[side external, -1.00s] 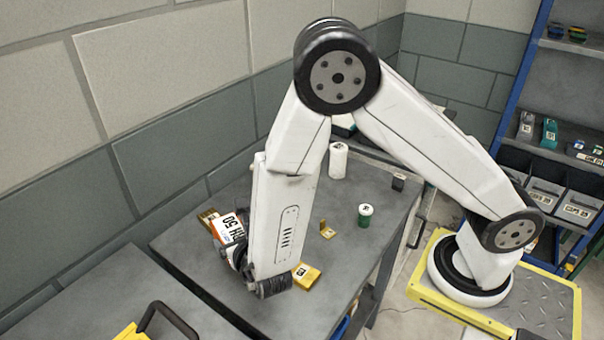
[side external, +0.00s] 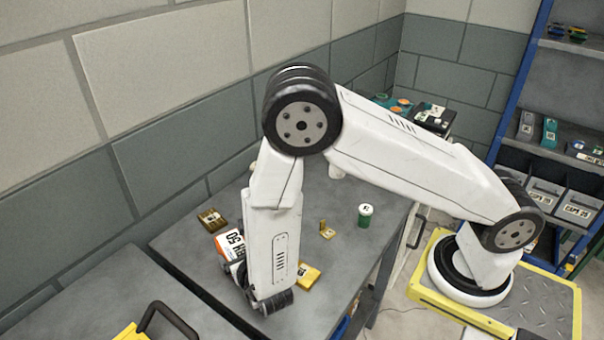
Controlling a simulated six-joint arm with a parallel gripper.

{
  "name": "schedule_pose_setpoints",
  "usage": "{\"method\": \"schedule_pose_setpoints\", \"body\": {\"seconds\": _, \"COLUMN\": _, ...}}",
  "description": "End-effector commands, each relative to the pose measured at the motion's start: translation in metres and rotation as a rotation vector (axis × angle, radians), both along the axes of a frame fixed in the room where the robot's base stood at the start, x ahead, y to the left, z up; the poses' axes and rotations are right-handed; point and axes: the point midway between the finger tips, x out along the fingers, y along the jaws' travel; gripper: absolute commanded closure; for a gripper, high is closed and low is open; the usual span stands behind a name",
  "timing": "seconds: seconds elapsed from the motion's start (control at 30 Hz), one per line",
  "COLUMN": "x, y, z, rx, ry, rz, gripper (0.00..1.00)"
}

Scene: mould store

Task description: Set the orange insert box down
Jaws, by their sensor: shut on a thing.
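The orange insert box (side external: 231,244), with a white label and dark lettering, shows at the left of my wrist, low over the grey table (side external: 342,215). My gripper (side external: 241,272) is shut on it; its fingers are largely hidden behind my wrist and the box. The box looks tilted. I cannot tell whether its underside touches the table.
A brown-yellow box (side external: 211,220) lies just behind the held box. A yellow box (side external: 308,275) lies right of my wrist, with a small yellow block (side external: 327,231) and a green-white jar (side external: 365,216) farther right. A second grey table (side external: 105,285) stands at the front left.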

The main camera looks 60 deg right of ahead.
Motion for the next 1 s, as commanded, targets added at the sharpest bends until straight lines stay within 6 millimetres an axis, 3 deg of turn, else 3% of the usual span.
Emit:
{"method": "schedule_pose_setpoints", "body": {"seconds": 0.47, "x": 0.0006, "y": 0.0004, "z": -0.0037, "rx": 0.0, "ry": -0.002, "rz": 0.001, "gripper": 1.0}}
{"method": "schedule_pose_setpoints", "body": {"seconds": 0.5, "x": 0.0002, "y": 0.0002, "z": -0.0044, "rx": 0.0, "ry": 0.0, "rz": 0.001, "gripper": 0.06}}
{"method": "schedule_pose_setpoints", "body": {"seconds": 0.53, "x": 0.0002, "y": 0.0002, "z": -0.0043, "rx": 0.0, "ry": 0.0, "rz": 0.001, "gripper": 0.0}}
{"method": "schedule_pose_setpoints", "body": {"seconds": 1.0, "x": -0.0023, "y": 0.0014, "z": -0.0001, "rx": 0.0, "ry": 0.0, "rz": 0.002, "gripper": 0.0}}
